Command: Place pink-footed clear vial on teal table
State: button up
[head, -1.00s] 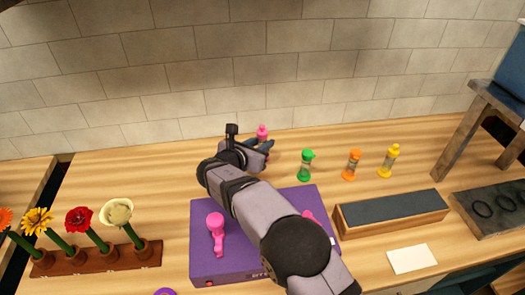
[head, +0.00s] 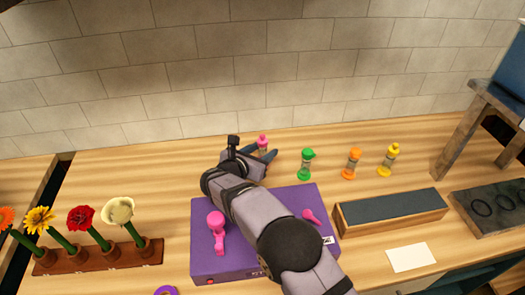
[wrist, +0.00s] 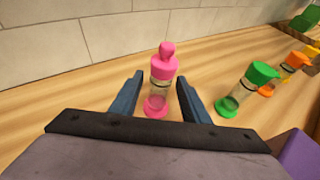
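The pink-footed clear vial (wrist: 160,86) stands upright on the wooden counter in the wrist view, with a pink cap and a pink foot. In the head view its cap (head: 263,139) shows above my fingers, which hide its lower part. My gripper (wrist: 160,78) is open, with one blue finger on each side of the vial and a visible gap to it on both sides. My gripper (head: 258,154) also shows behind the purple box in the head view. I cannot tell for sure which surface is the teal table.
Vials with green (head: 307,163), orange (head: 351,164) and yellow (head: 388,160) caps stand to the right. A purple box (head: 205,254) with pink parts lies under my arm. A flower rack (head: 75,265) is at left, a dark-topped wooden block (head: 390,215) and a stand (head: 462,128) at right.

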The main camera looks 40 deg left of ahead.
jog(key=shift+r, duration=0.15)
jog(key=b+v, duration=0.2)
jog(key=v, duration=1)
jog(key=shift+b, duration=0.3)
